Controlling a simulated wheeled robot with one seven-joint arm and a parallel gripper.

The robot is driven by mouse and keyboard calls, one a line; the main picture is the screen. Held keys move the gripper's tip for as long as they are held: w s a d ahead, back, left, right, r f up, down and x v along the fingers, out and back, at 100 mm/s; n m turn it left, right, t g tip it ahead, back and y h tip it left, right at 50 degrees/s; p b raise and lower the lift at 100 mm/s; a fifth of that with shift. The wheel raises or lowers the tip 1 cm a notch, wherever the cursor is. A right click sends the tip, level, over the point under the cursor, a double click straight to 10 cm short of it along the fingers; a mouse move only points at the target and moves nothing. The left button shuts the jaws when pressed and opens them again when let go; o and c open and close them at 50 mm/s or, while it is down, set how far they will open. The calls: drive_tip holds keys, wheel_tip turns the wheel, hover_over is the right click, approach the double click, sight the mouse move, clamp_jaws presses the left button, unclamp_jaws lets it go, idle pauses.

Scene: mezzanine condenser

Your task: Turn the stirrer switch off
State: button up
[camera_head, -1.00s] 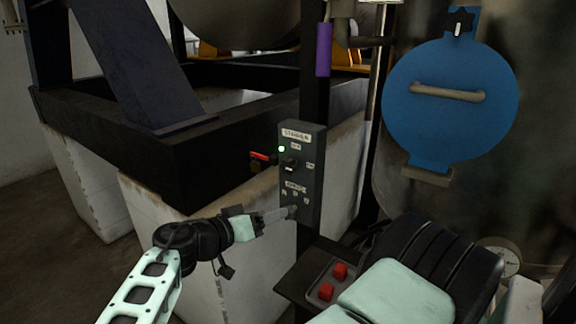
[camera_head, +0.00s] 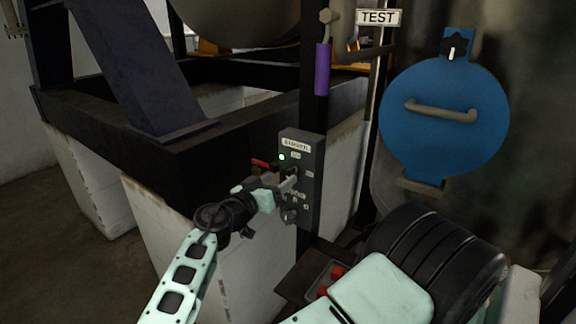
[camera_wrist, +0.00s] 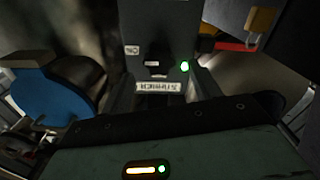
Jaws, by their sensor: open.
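The stirrer control box (camera_head: 312,158) is a grey upright panel on a dark post, with a label plate at its top and a lit green lamp (camera_head: 282,157). The black stirrer switch is partly hidden by my gripper (camera_head: 286,181) in the head view. In the wrist view the box appears upside down, and the switch (camera_wrist: 153,64) shows between the fingers of my open gripper (camera_wrist: 165,86). The lamp there (camera_wrist: 184,66) is green. Whether a finger touches the switch cannot be told. A lower knob (camera_head: 289,215) sits below my gripper.
A red-handled valve (camera_head: 262,163) is just left of the box. A purple-sleeved lever (camera_head: 322,68) and a TEST sign (camera_head: 378,17) are above. A blue round hatch (camera_head: 443,125) is at the right. A tray with red buttons (camera_head: 330,278) lies below the box.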

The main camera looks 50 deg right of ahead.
sight(286, 174)
drive_tip(key=d, duration=0.1)
drive_tip(key=d+p, duration=0.1)
drive_tip(key=d, duration=0.2)
drive_tip(key=shift+w+d+r+p, duration=0.1)
drive_tip(key=shift+w+r+p, duration=0.05)
drive_tip(key=shift+w+p, duration=0.15)
drive_tip(key=shift+w+d, duration=0.1)
drive_tip(key=shift+d, duration=0.4)
drive_tip(key=shift+f, duration=0.2)
drive_tip(key=c, duration=1)
